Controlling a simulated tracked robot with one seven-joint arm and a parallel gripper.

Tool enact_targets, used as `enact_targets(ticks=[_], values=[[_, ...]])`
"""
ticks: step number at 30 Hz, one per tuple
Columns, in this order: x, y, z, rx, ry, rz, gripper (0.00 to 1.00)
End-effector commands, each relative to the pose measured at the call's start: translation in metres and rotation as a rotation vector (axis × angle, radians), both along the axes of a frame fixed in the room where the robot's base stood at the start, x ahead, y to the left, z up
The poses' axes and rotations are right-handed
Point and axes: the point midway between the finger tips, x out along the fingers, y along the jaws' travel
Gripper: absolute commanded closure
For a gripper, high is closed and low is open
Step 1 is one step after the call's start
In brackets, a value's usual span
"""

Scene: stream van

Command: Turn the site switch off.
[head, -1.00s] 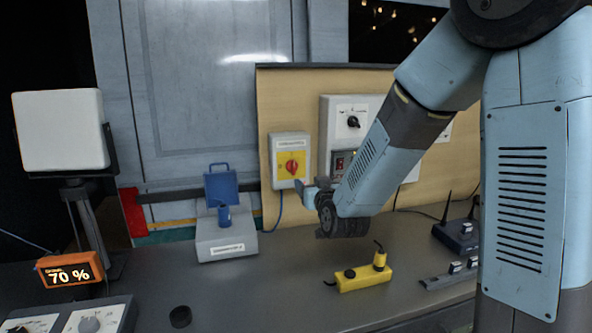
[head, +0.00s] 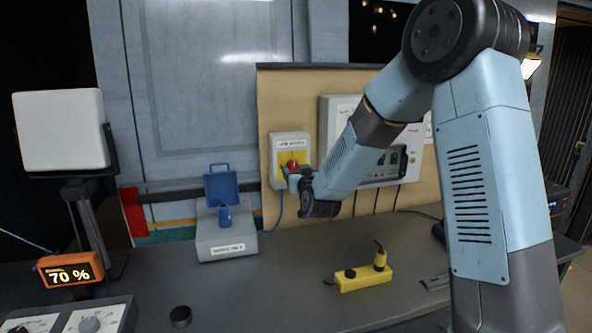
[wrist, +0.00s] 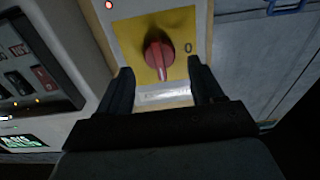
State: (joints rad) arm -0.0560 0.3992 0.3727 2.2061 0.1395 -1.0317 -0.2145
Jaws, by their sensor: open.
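A grey box (head: 275,147) with a yellow plate and a red rotary knob (head: 292,164) hangs on the tan board. In the wrist view the red knob (wrist: 158,55) sits on its yellow plate (wrist: 130,35), with a "0" mark to its right. The knob's grip runs nearly straight up and down in that view. My gripper (head: 290,174) is at the box, in front of the knob's lower part. In the wrist view my gripper (wrist: 160,70) is open, one finger each side of the knob, with gaps showing. Contact with the knob is not visible.
A larger panel (head: 327,115) with controls is close right of the box; in the wrist view a dark display panel (wrist: 35,60) lies left.

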Motion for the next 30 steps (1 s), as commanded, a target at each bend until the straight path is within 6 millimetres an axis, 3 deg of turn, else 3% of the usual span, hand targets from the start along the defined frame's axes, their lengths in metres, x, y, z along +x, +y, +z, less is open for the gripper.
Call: enact_targets(ticks=[7, 18, 30], values=[[0.022, 0.006, 0.0, -0.001, 0.0, 0.0, 0.34], [0.025, 0.007, 0.0, -0.001, 0.0, -0.001, 0.35], [0.025, 0.006, 0.0, -0.001, 0.0, -0.001, 0.73]])
